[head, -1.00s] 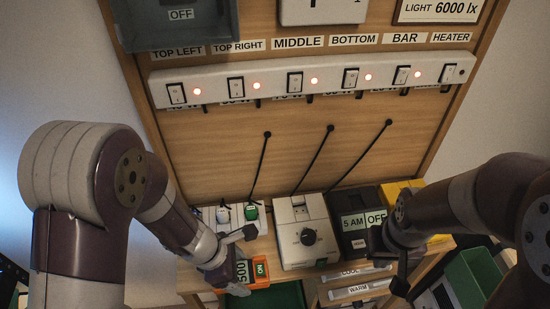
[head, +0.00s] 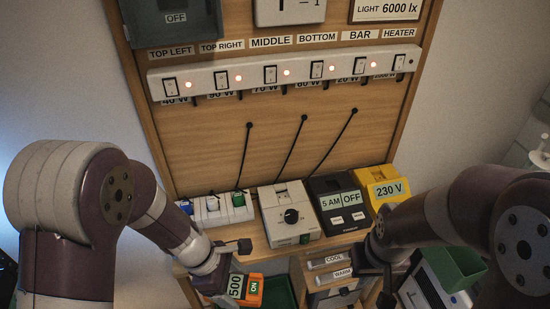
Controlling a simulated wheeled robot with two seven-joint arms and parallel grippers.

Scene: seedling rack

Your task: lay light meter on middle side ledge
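The light meter, an orange device (head: 252,291) with a "500" display and a green "ON" label, is at the lower left of centre in the head view. My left gripper (head: 234,273) is around it, a dark finger on either side, and seems to hold it in front of the wooden shelf. The finger contact is partly hidden. My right gripper (head: 383,283) is at the lower right, in front of the shelf unit, with nothing visible in it; its fingertips are too dark to read. I cannot pick out the middle side ledge.
A socket strip (head: 212,207), a white box with a knob (head: 290,217), a black timer (head: 340,203) and a yellow 230 V box (head: 383,187) crowd the shelf. A green tray (head: 280,292) lies below. A green bin (head: 455,268) stands at right.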

